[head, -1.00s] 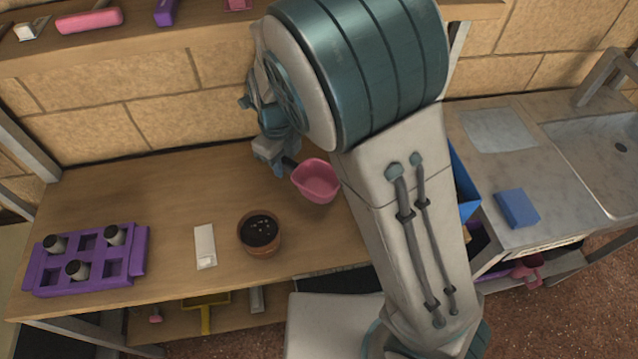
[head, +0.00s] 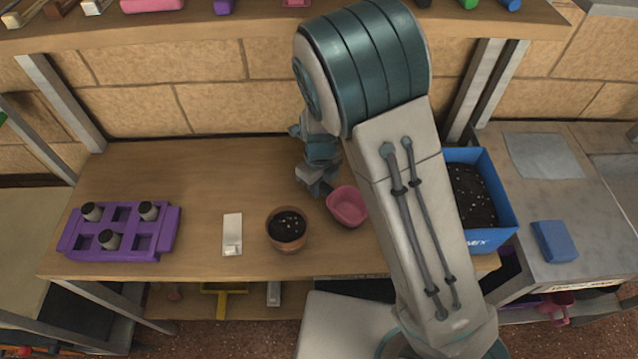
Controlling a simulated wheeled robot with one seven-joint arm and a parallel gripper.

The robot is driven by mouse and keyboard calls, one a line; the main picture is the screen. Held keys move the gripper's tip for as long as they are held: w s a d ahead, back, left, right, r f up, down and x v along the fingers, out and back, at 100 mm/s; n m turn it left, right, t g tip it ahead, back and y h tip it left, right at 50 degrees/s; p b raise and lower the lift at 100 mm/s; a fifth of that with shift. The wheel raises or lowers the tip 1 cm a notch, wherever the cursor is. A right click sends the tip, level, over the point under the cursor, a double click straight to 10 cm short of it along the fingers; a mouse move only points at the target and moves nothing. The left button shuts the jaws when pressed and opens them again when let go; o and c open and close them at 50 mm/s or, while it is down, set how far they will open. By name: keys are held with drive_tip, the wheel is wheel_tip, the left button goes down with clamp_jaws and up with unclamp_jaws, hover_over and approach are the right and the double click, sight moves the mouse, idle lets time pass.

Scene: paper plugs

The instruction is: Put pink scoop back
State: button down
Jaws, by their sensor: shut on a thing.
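The pink scoop (head: 347,206) is at the middle of the wooden table, to the right of the brown pot (head: 286,229), with its hollow side facing up. My gripper (head: 318,190) is at the scoop's upper left, partly hidden by my own wrist, and is shut on the scoop. The handle is hidden at the fingers. I cannot tell whether the scoop touches the table or hangs just above it.
A purple tray (head: 165,243) with several small pots is at the left. A white label (head: 232,234) lies beside the pot. A blue box (head: 493,184) of dark soil stands at the right, partly behind my arm. A shelf (head: 250,32) runs above.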

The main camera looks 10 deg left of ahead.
drive_tip(key=shift+f, duration=0.1)
drive_tip(key=c, duration=1.3)
unclamp_jaws()
drive_tip(key=shift+o, duration=0.2)
wheel_tip(320, 180, up, 12)
